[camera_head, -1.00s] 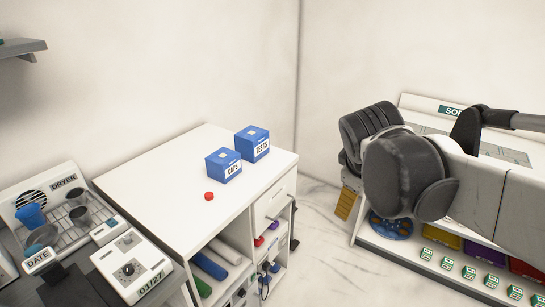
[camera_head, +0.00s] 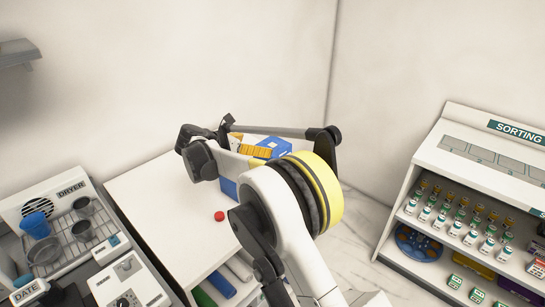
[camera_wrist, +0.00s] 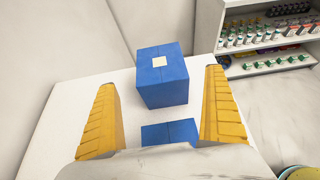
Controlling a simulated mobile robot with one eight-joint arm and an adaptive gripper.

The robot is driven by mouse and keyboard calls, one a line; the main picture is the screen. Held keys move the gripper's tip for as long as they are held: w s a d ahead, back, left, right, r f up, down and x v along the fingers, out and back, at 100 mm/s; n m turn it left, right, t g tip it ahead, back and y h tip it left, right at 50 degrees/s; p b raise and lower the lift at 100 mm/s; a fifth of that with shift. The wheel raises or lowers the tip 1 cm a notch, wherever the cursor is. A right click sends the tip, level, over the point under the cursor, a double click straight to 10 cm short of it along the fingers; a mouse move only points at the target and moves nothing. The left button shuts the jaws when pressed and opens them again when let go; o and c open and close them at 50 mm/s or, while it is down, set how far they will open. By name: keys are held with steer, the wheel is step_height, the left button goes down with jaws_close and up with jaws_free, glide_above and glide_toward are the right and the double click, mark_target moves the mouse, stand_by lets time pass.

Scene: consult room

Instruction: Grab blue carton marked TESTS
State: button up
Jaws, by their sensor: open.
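Two blue cartons stand on the white cabinet top (camera_head: 135,190). In the wrist view the farther carton (camera_wrist: 162,88), with a pale square on top, lies ahead between the lines of my fingers; by its position it is the TESTS carton. Its label does not show. The nearer carton (camera_wrist: 170,132), marked CUFS earlier, is partly hidden below my gripper. My gripper (camera_wrist: 161,82) is open, orange fingers wide apart and empty. In the head view my gripper (camera_head: 250,145) is above the cabinet and hides most of both cartons; part of the TESTS carton (camera_head: 277,147) shows behind it.
A red cap (camera_head: 219,216) lies on the cabinet top near its front edge. A dryer (camera_head: 50,215) with cups and a small device (camera_head: 125,280) stand at left. The sorting shelf (camera_head: 460,160) with rows of vials is at right. Walls rise close behind the cabinet.

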mark_target(271, 145)
steer(key=b+x, duration=0.3)
steer(key=x, duration=0.7)
steer(key=shift+s+a, duration=0.1)
steer(key=shift+c, duration=0.3)
steer(key=c, duration=1.2)
